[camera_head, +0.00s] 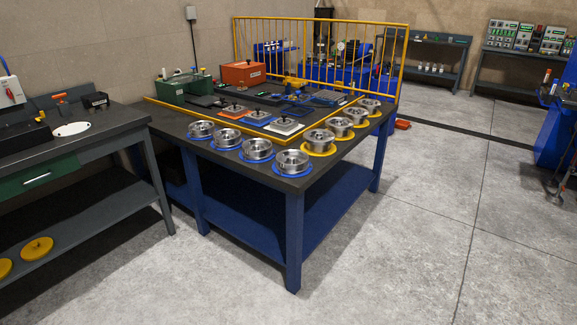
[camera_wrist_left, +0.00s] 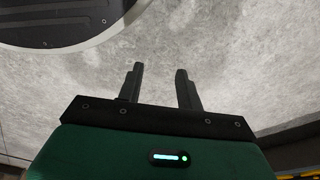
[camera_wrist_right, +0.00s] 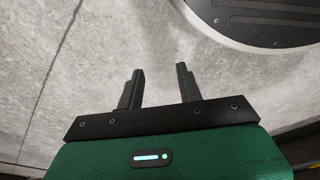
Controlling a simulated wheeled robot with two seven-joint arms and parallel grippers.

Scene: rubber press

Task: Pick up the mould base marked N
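Several round metal moulds stand on the blue-legged table in the head view. Four-sided order aside, one row sits on blue rings, with a mould at the front corner (camera_head: 291,162), one behind it (camera_head: 257,149) and others further left (camera_head: 227,138). Another row sits on yellow rings along the right edge, with its nearest mould here (camera_head: 319,141). No letter N is readable on any of them. My left gripper (camera_wrist_left: 160,78) is open and empty above the floor in the left wrist view. My right gripper (camera_wrist_right: 158,80) is open and empty in the right wrist view. Neither gripper shows in the head view.
The table (camera_head: 240,175) has a yellow railing (camera_head: 320,45) at its back. A dark workbench (camera_head: 75,145) stands at the left, with yellow discs (camera_head: 37,248) on its lower shelf.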

